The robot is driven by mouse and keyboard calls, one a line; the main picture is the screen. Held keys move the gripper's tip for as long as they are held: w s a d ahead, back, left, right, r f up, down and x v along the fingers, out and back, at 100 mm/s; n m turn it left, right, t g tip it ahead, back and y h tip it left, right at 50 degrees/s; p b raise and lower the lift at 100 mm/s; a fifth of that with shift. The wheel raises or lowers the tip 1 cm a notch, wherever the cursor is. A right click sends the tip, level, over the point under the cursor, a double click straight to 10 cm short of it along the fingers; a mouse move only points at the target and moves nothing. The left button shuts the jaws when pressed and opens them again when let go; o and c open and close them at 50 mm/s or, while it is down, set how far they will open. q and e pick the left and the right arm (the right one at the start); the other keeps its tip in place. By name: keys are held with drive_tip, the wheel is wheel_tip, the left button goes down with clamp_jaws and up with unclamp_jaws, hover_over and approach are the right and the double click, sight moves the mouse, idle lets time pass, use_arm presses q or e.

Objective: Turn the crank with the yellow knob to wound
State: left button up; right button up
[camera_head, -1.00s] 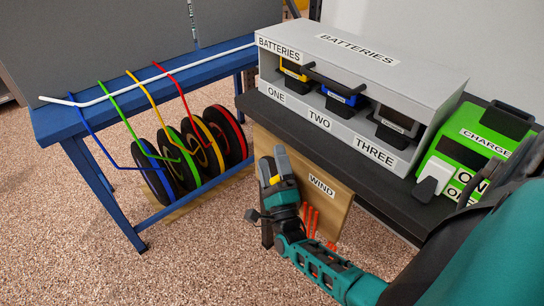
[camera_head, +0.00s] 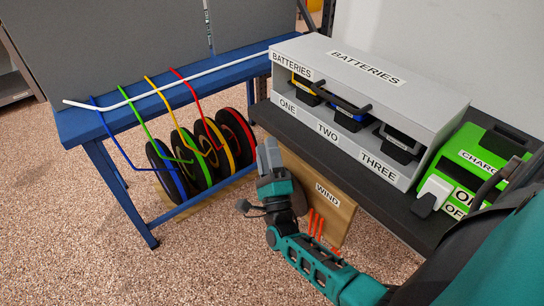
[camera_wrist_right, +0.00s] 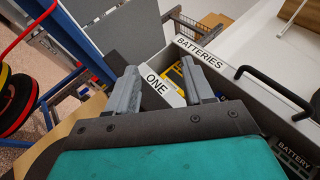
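A tan wooden board labelled WIND (camera_head: 340,214) hangs at the front of the dark bench, with orange-red marks on its lower part. My right gripper (camera_head: 268,152) is in front of the board's left part, fingers pointing up. The crank and its yellow knob cannot be made out; my gripper covers that part of the board. A dark rounded edge (camera_head: 299,198) shows just right of the gripper, and I cannot tell what it belongs to. In the right wrist view the two grey fingers (camera_wrist_right: 164,88) stand apart with nothing seen held between them. My left gripper is out of view.
A grey BATTERIES box (camera_head: 370,72) stands on the bench above the board, close to my fingers. A green charger (camera_head: 485,160) is at right. A blue table (camera_head: 85,122) with coloured wires and several reels (camera_head: 205,150) stands left. Speckled floor lies open in front.

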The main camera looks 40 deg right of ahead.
use_arm(q)
drive_tip(key=p, duration=0.1)
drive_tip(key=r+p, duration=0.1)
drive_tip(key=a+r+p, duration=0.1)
drive_tip(key=p, duration=0.1)
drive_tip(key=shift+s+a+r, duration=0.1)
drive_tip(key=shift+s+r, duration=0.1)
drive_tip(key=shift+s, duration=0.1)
use_arm(e)
wheel_tip(320, 180, up, 6)
drive_tip(key=w+a, duration=0.1)
drive_tip(key=a, duration=0.1)
drive_tip(key=shift+w+a, duration=0.25)
drive_tip(key=shift+a, duration=0.15)
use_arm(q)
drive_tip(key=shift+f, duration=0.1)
